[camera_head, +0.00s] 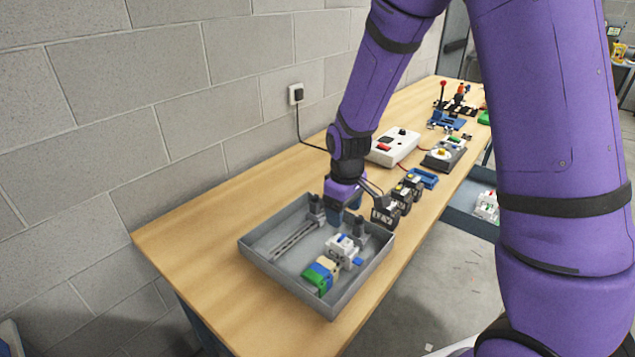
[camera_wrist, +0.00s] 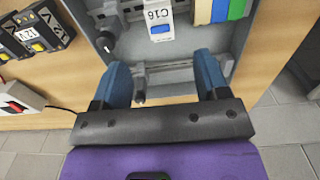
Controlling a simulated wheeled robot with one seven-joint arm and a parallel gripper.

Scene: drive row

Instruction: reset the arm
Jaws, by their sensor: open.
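My arm reaches down over a grey tray (camera_head: 262,264) on the wooden bench. My gripper (camera_head: 336,222) is above the tray, with its blue fingers pointing down. In the wrist view my gripper (camera_wrist: 161,66) has its two fingers wide apart and nothing between them. A metal rail (camera_wrist: 168,70) shows in the gap behind them. A white module marked C16 (camera_wrist: 158,20) lies beyond the fingertips, apart from them. How high the fingers are above the tray floor, I cannot tell.
Beige, blue and green blocks (camera_head: 320,273) stand in the tray by the white module. Several black 12V units (camera_head: 399,200) stand just behind the tray. A white box (camera_head: 393,148) with a red switch is farther back. A block wall (camera_head: 150,125) borders the bench's left.

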